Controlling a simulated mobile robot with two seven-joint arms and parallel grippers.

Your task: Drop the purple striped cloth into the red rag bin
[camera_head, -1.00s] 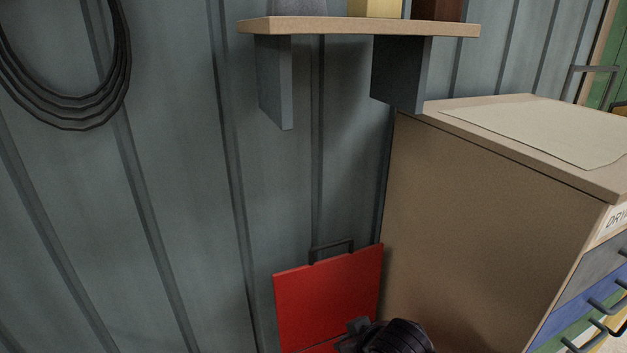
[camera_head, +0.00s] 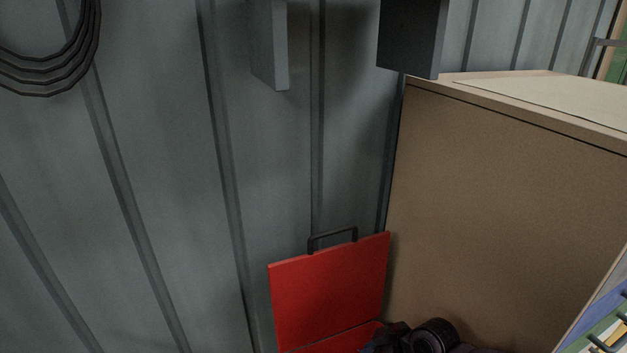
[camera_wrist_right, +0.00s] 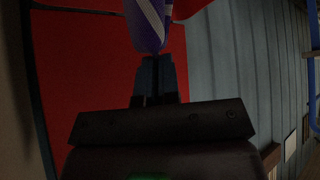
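The red rag bin is at the bottom of the head view; its red lid (camera_head: 328,290) stands raised against the wall, with a dark handle on top. Part of the red bin below the lid (camera_head: 335,342) shows at the bottom edge. The purple striped cloth (camera_wrist_right: 150,22) hangs from my right gripper (camera_wrist_right: 153,80), whose fingers are closed on it, with red surfaces around it. In the head view my right gripper (camera_head: 395,338) is dark, at the bin's right front, and mostly cut off. My left gripper is not in view.
A brown drawer cabinet (camera_head: 490,200) stands close to the right of the bin. A grey corrugated wall (camera_head: 160,180) is behind it. Shelf brackets (camera_head: 268,45) and a coiled black cable (camera_head: 50,65) are on the wall above.

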